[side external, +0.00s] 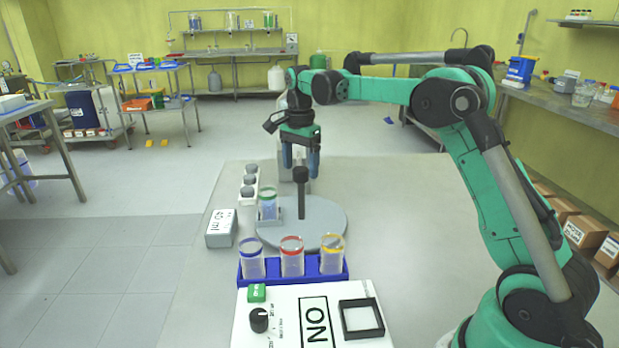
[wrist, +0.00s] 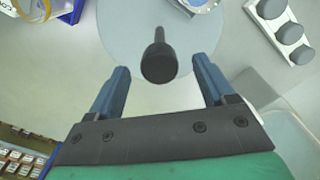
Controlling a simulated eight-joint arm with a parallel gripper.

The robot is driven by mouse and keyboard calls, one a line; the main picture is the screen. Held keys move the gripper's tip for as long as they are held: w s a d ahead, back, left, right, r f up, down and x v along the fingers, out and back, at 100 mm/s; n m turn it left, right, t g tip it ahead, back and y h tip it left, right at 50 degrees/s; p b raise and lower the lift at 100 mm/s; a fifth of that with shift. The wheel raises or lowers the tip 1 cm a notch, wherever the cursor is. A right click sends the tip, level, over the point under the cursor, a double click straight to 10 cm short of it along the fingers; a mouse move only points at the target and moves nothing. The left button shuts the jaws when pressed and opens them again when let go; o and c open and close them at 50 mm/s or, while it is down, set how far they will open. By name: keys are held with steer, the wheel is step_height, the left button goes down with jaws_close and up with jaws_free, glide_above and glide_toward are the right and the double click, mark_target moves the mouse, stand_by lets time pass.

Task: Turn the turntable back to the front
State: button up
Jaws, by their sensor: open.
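The turntable (side external: 320,230) is a round grey disc on the table, with a dark upright handle (side external: 301,195) rising from it. A glass vessel with a green ring (side external: 268,205) stands in a holder at the disc's left side. My gripper (side external: 301,168) is open and empty, pointing down at the handle's knob. In the wrist view the turntable (wrist: 115,45) lies below, and the knob of the handle (wrist: 158,65) sits between the two blue fingers of my gripper (wrist: 159,72), with a gap on both sides. I cannot tell whether the fingertips are down at knob height.
A blue rack (side external: 294,271) with blue-, red- and yellow-ringed vessels stands in front of the turntable. A white control box (side external: 280,325) with a black knob is nearer. A grey labelled block (side external: 221,230) and a white holder with grey stoppers (side external: 249,187) are left. The table's right is clear.

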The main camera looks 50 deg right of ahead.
steer(key=shift+r, duration=2.25)
steer(key=shift+s+a+r+n, duration=0.2)
steer(key=shift+a+r+n, duration=0.05)
steer(key=shift+n, duration=0.05)
steer(key=s+a+r+n+t, duration=0.2)
steer(key=s+a+n+t, duration=0.2)
steer(key=s+a+n, duration=0.35)
steer(key=s+a+f+n+t, duration=0.3)
steer(key=s+f+n, duration=0.3)
steer(key=s+n, duration=0.2)
steer(key=shift+a+f+n, duration=0.2)
steer(key=shift+a+n, duration=0.65)
